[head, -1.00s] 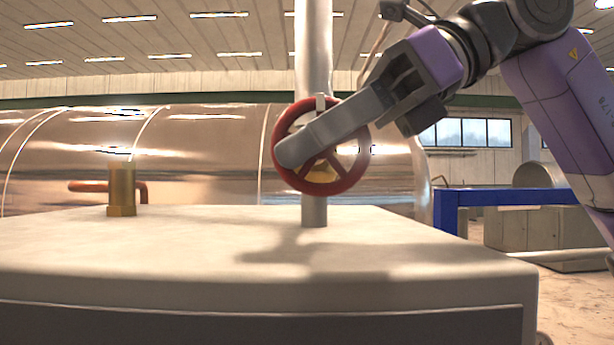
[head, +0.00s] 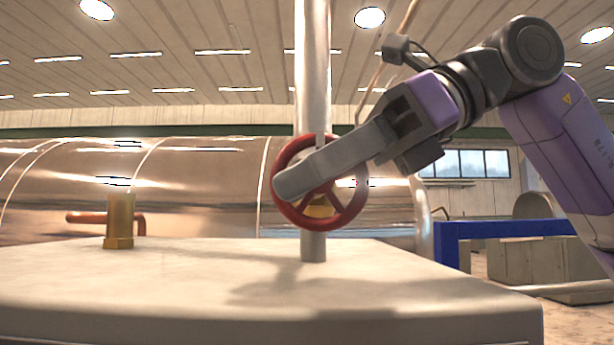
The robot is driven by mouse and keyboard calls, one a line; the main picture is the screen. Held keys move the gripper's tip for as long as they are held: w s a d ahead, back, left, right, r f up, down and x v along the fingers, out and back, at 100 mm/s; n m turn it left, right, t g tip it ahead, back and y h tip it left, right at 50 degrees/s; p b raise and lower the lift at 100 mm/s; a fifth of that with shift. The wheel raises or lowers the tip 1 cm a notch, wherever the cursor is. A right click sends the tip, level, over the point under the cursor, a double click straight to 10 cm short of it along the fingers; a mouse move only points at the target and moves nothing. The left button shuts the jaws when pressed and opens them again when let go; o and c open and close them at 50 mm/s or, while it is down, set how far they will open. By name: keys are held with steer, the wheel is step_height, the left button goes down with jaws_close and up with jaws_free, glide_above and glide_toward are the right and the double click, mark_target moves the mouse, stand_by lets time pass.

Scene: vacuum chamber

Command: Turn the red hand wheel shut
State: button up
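The red hand wheel (head: 351,208) stands upright on a vertical grey pipe (head: 314,65), with a brass part (head: 318,210) behind its spokes. My gripper (head: 290,184) comes from the right, and its long grey finger lies across the front of the wheel, with the tip over the left part of the rim. The finger hides the hub and some spokes. Only one finger shows clearly, so I cannot tell whether it is open or shut, or whether it touches the rim.
The pipe rises from a pale flat-topped block (head: 180,285). A brass fitting (head: 119,220) stands on its left, near a copper-red pipe (head: 85,217). A large shiny cylinder (head: 200,180) lies behind. A blue frame (head: 500,229) is at right.

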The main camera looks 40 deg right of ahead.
steer(key=v, duration=0.7)
steer(key=shift+s+d+r+b, duration=0.2)
steer(key=shift+d+b, duration=0.1)
steer(key=shift+b, duration=0.05)
